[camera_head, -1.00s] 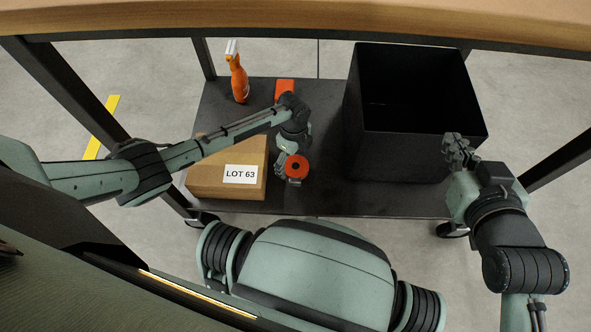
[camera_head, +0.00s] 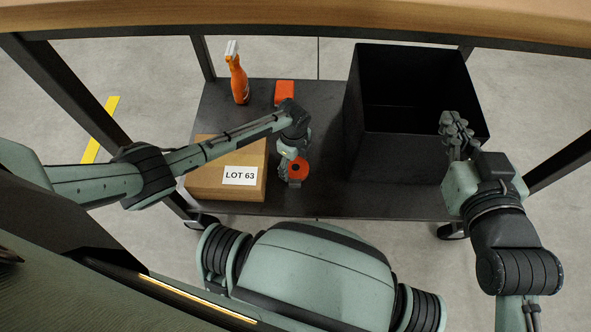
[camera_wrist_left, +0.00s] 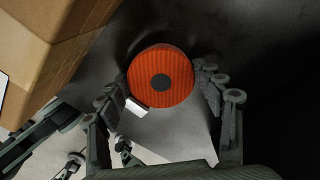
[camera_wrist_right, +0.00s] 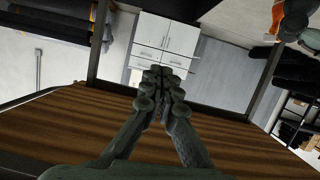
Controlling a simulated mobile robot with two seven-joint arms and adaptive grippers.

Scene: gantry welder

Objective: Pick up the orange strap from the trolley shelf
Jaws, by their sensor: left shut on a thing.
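The orange strap (camera_head: 301,166) is a round roll with a dark centre near the front middle of the trolley shelf (camera_head: 330,198). My left gripper (camera_head: 294,175) is shut on it. In the left wrist view the strap's orange face (camera_wrist_left: 160,65) is between the fingers, with a white tab at its lower left edge. Whether the strap is clear of the shelf I cannot tell.
A cardboard box labelled LOT 63 (camera_head: 205,175) is close left of the strap. An orange spray bottle (camera_head: 238,80) and a small orange-red block (camera_head: 285,92) are behind. A black open bin (camera_head: 400,155) stands right. The wooden tabletop (camera_head: 300,18) overhangs the back.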

